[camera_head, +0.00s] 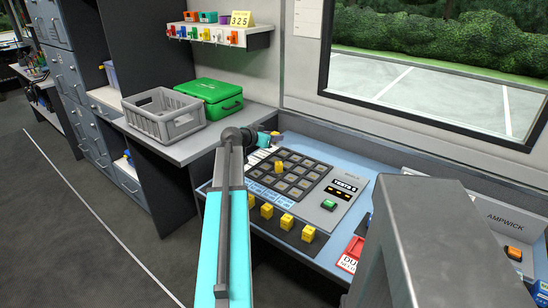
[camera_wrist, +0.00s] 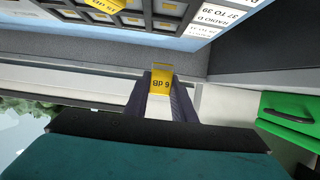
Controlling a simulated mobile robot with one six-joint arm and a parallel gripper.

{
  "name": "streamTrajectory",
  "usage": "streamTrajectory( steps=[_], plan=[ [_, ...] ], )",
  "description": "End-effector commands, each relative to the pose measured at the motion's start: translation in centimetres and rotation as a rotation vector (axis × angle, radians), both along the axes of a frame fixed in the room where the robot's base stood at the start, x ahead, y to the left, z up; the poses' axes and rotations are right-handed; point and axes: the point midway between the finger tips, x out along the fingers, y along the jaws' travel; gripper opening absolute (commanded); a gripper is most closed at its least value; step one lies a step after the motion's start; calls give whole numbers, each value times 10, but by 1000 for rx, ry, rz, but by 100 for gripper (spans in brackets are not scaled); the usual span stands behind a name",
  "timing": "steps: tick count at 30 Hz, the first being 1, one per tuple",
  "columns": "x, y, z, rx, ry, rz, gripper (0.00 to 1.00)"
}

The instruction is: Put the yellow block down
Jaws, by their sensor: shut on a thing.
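My gripper (camera_wrist: 160,98) is shut on a yellow block (camera_wrist: 161,80) marked "6 dB" in the wrist view. In the head view the arm reaches forward, and the held yellow block (camera_head: 275,134) shows small at its end, near the panel's back left corner. The blue panel (camera_head: 340,165) carries a dark grid of square slots (camera_head: 300,170). Another yellow block (camera_head: 278,167) sits in the grid. Several more yellow blocks (camera_head: 286,221) stand in a row along the panel's front strip. The held block appears apart from the panel.
A grey crate (camera_head: 163,117) and a green case (camera_head: 210,97) stand on the counter left of the panel. A key shelf (camera_head: 220,38) hangs on the wall. The window is behind.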

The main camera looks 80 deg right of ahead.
Motion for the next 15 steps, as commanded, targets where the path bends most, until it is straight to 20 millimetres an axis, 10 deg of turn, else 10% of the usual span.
streamTrajectory(
  steps=[15],
  plan=[
    [0, 0, -44, 0, 0, 0, 1]
  ],
)
